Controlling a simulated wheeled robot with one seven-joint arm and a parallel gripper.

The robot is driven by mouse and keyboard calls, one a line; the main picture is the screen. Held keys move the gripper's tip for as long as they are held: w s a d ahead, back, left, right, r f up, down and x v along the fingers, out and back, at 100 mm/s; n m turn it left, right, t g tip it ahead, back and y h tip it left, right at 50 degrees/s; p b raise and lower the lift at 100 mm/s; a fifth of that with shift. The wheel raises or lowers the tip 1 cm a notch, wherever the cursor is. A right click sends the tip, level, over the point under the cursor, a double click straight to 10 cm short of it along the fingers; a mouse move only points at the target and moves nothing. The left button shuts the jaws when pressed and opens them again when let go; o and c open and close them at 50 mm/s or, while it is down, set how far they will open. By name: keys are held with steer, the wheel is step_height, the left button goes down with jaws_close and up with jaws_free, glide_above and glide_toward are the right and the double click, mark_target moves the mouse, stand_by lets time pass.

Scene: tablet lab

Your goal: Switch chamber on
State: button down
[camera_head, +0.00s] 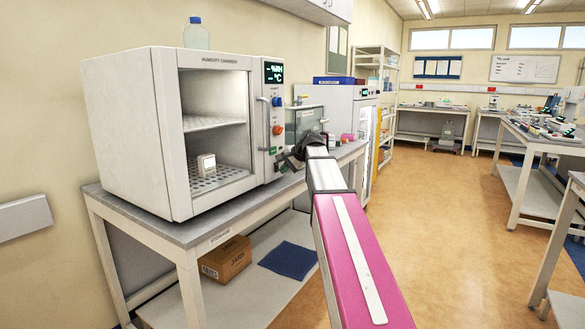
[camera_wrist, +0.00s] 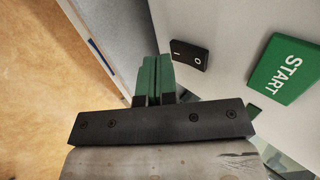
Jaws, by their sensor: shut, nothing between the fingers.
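The white humidity chamber (camera_head: 120,130) stands on the grey bench at left. Its display (camera_head: 273,72) shows dashes for %RH and °C. In the wrist view a black rocker switch (camera_wrist: 190,54) marked I and O sits on the pale panel, left of a green START button (camera_wrist: 284,68). I cannot tell which way the rocker is tipped. My gripper (camera_head: 283,161) is at the lower part of the chamber's control panel. Its green fingers (camera_wrist: 158,60) are shut together and empty, just left of the switch; contact is not clear.
A blue knob (camera_head: 277,101) and an orange-red knob (camera_head: 277,130) are on the panel. A small white box (camera_head: 206,163) is on the chamber's lower shelf. A bottle (camera_head: 196,34) stands on top. A glass-fronted tank (camera_head: 304,118) stands behind. Open floor (camera_head: 440,220) lies right.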

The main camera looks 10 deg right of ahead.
steer(key=shift+w+a, duration=0.4)
steer(key=shift+w+a+f, duration=0.1)
steer(key=shift+w+a, duration=0.05)
steer(key=shift+a, duration=0.05)
stand_by(0.4)
steer(key=shift+r, duration=0.8)
steer(key=shift+d, duration=0.1)
steer(key=shift+s+d, duration=0.25)
steer(key=shift+s, duration=0.1)
steer(key=s+d+f+v, duration=0.1)
steer(key=v, duration=1.1)
steer(key=shift+d, duration=0.2)
